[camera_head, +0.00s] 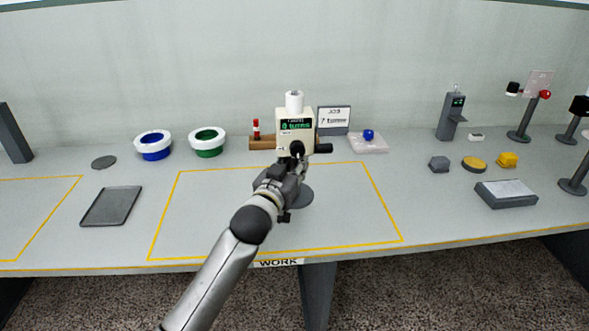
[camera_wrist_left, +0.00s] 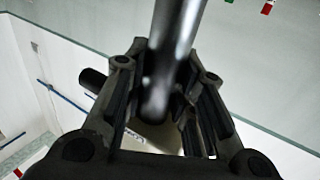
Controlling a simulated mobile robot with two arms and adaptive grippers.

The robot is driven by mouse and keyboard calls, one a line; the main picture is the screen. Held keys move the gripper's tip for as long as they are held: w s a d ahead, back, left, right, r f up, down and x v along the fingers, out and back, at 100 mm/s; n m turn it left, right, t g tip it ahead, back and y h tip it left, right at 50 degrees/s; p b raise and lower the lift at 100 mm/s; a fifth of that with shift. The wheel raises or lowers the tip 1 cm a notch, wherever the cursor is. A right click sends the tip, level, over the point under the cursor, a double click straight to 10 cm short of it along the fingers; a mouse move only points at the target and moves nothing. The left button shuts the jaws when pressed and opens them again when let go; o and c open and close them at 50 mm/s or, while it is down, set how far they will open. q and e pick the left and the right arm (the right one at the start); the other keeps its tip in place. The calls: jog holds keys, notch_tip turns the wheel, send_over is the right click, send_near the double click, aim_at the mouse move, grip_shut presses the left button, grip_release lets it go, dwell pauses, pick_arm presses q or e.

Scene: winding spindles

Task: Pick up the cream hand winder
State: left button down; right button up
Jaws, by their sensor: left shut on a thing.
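The cream hand winder (camera_head: 295,130) stands out near the middle of the table in the head view. It has a green display reading 0 turns, a white spool (camera_head: 294,101) on top and a black handle at its right. My left gripper (camera_head: 292,172) is in front of its lower part and is shut on the winder. In the left wrist view a dark, shiny cylinder (camera_wrist_left: 172,65) runs between the fingers (camera_wrist_left: 165,105), with a cream surface (camera_wrist_left: 158,136) behind it. The exact contact is hidden. My right gripper is out of view.
A grey disc (camera_head: 304,198) shows beneath my gripper, inside the yellow-outlined WORK area. A brown rack (camera_head: 262,143) and small sign (camera_head: 334,117) stand behind.

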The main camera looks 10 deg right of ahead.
pick_arm(q)
jog(key=s+r, duration=0.2)
jog(key=s, duration=0.1)
jog(key=s+r, duration=0.2)
jog(key=s, duration=0.2)
jog(key=s+a+r, duration=0.1)
jog(key=s+r, duration=0.1)
jog(key=s, duration=0.1)
jog(key=shift+s, duration=0.25)
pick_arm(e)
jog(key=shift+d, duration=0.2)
pick_arm(q)
jog(key=shift+w+f, duration=0.1)
jog(key=shift+f, duration=0.05)
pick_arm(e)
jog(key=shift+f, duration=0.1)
